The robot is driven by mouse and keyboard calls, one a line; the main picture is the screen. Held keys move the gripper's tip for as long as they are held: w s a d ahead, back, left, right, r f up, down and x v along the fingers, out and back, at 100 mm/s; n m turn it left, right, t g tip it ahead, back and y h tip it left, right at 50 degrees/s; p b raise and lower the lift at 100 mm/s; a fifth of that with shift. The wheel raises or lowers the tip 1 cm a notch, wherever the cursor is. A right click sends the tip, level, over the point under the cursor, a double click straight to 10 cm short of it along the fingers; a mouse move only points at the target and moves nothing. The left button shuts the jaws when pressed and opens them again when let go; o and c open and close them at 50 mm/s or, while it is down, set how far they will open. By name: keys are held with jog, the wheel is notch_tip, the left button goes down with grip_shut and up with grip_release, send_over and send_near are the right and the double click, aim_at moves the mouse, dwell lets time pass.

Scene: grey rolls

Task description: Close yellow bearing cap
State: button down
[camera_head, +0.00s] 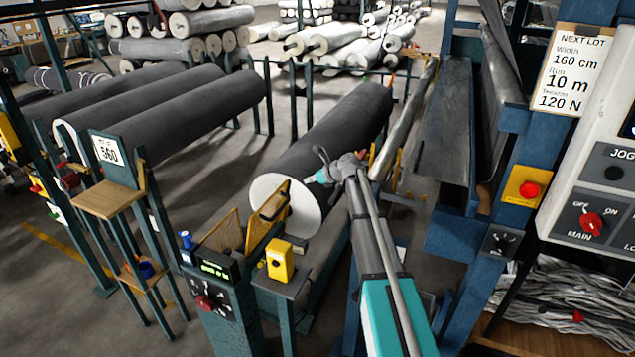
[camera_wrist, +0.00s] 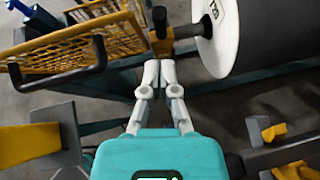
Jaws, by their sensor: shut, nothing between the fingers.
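My gripper (camera_head: 318,179) is teal with pale fingers. In the wrist view its fingertips (camera_wrist: 159,68) are together, with nothing seen between them. They point at a mustard-yellow upright piece (camera_wrist: 161,40) at the end of the dark shaft coming out of the roll (camera_wrist: 240,35); this looks like the yellow bearing cap. The tips are just short of it in the picture; I cannot tell whether they touch. In the head view the gripper is above and beside the near white end of the dark roll (camera_head: 330,135). I cannot tell the cap's angle clearly.
A yellow mesh guard (camera_wrist: 75,48) with a black handle is left of the fingers. It also shows in the head view (camera_head: 264,215). A yellow box (camera_head: 280,259) sits on the post in front. A metal shaft with yellow brackets (camera_head: 385,164) lies right of the gripper.

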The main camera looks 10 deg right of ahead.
jog(key=b+x, duration=0.3)
jog(key=x, duration=0.4)
jog(key=shift+f+b, duration=0.15)
jog(key=shift+b, duration=0.15)
jog(key=shift+w+a, duration=0.1)
